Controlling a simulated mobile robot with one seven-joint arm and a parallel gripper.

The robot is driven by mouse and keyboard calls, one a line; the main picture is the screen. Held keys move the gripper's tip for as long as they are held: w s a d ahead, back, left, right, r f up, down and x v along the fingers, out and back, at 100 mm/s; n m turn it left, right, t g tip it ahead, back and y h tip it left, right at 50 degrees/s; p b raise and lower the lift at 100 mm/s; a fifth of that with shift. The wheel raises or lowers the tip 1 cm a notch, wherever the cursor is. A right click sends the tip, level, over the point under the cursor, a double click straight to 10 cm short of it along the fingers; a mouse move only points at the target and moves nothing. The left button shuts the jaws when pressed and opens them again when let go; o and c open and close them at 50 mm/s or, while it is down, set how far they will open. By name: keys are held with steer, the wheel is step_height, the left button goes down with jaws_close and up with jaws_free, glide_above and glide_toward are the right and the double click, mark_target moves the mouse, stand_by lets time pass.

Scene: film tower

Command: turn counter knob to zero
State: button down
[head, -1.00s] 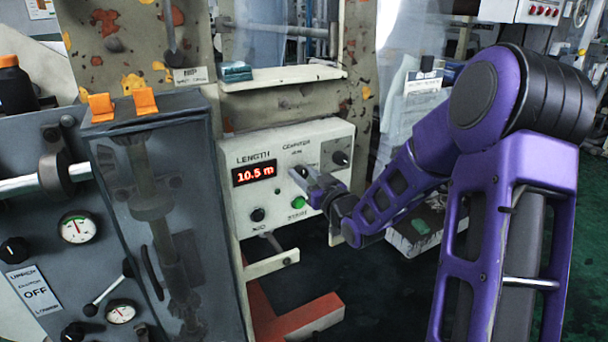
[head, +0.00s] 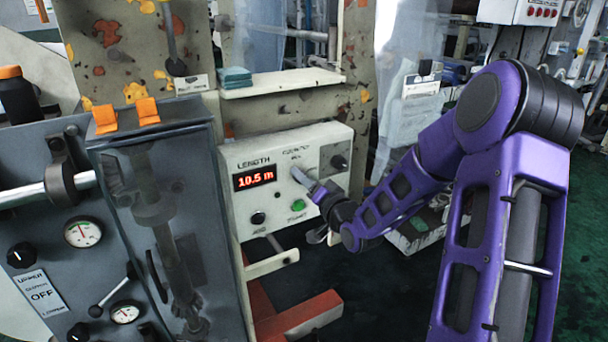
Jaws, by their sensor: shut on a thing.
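The white counter box (head: 233,210) has the word LENGTH and a red display (head: 254,178) that reads 10.5 m. My gripper (head: 297,174) is at the front of the box, right of the display, with its fingertips at the counter knob. The fingers are shut on the knob, which they hide, so its pointer cannot be read. A green button (head: 298,206) sits just below the fingers. A black knob (head: 258,218) is at the lower left of the box, and another dark knob (head: 339,162) is at its upper right.
A ledge (head: 285,83) with blue-green pads (head: 235,77) is above the box. A grey cabinet (head: 185,240) with orange clips (head: 147,111) stands close on the left. A bracket (head: 270,262) and a red foot (head: 300,316) are below.

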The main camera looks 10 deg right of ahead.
steer(key=m+p, duration=0.4)
steer(key=m, duration=0.4)
steer(key=shift+m, duration=0.4)
stand_by(0.4)
steer(key=shift+c, duration=2.3)
jaws_free()
steer(key=shift+f, duration=0.1)
steer(key=shift+s, duration=0.1)
